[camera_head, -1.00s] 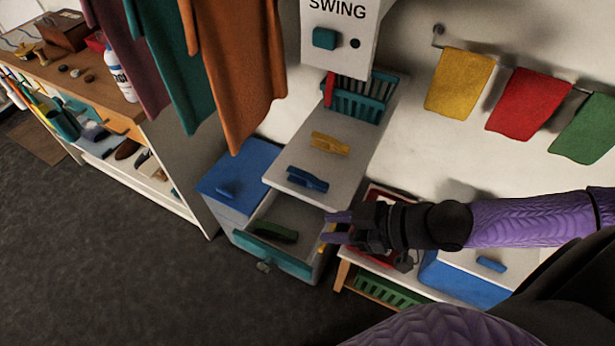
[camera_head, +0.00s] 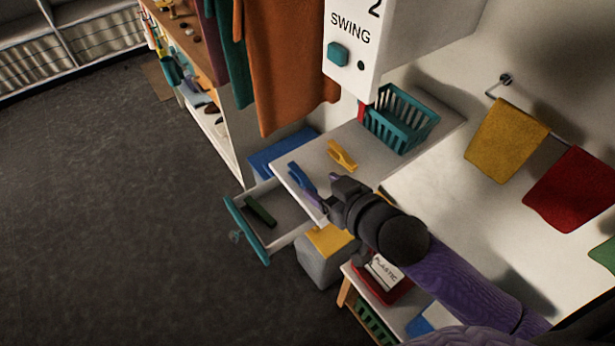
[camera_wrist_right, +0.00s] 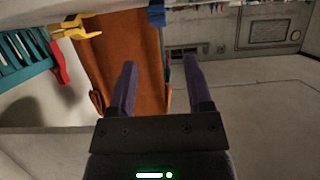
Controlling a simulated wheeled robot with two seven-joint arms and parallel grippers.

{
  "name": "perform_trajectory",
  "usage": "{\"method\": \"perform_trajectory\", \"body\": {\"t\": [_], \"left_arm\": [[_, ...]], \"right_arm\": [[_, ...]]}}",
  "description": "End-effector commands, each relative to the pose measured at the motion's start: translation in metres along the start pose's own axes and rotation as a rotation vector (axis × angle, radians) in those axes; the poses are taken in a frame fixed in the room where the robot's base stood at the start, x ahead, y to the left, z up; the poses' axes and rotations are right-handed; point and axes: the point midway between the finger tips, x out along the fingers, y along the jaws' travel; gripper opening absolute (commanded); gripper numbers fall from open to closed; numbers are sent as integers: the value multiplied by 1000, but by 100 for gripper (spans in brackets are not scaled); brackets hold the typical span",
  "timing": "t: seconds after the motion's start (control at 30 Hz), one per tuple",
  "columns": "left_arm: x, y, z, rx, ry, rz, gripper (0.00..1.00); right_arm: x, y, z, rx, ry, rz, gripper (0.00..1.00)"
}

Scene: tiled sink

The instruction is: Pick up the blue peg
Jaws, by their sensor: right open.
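The blue peg (camera_head: 301,179) lies near the front edge of the white top (camera_head: 362,146) above the open drawer. A blue piece that looks like it shows at the top edge of the right wrist view (camera_wrist_right: 156,15), beyond the fingertips. My right gripper (camera_head: 323,190) is just right of the peg in the head view, its purple fingers close to it. Whether they touch is hard to tell there. In the right wrist view the fingers (camera_wrist_right: 160,66) are spread apart with nothing between them. My left gripper is not in view.
A yellow peg (camera_head: 342,156) and a teal basket (camera_head: 401,118) are on the same top. The open drawer (camera_head: 285,212) below holds a green peg (camera_head: 260,210). The white SWING box (camera_head: 352,85) hangs above. Orange cloth (camera_head: 291,70) hangs behind.

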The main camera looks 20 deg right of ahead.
Motion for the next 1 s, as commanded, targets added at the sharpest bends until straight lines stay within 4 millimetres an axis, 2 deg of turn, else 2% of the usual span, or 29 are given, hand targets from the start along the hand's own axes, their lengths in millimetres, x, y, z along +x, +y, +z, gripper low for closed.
{"method": "perform_trajectory", "body": {"t": [0.03, 0.2, 0.4, 0.67, 0.9, 0.97, 1.0], "left_arm": [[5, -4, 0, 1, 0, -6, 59], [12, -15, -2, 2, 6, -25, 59], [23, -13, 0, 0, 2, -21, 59], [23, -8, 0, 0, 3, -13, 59], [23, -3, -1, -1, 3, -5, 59], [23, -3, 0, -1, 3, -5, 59], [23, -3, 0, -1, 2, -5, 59]], "right_arm": [[11, 0, 2, 0, 2, 0, 65], [38, 1, 5, -1, 2, -2, 65], [74, 2, 10, -1, 1, -3, 65], [79, 2, 8, -3, 0, -5, 65], [78, 2, 8, -3, 0, -5, 14], [78, 2, 8, -3, 0, -5, 1], [78, 2, 8, -3, 1, -5, 0]]}}
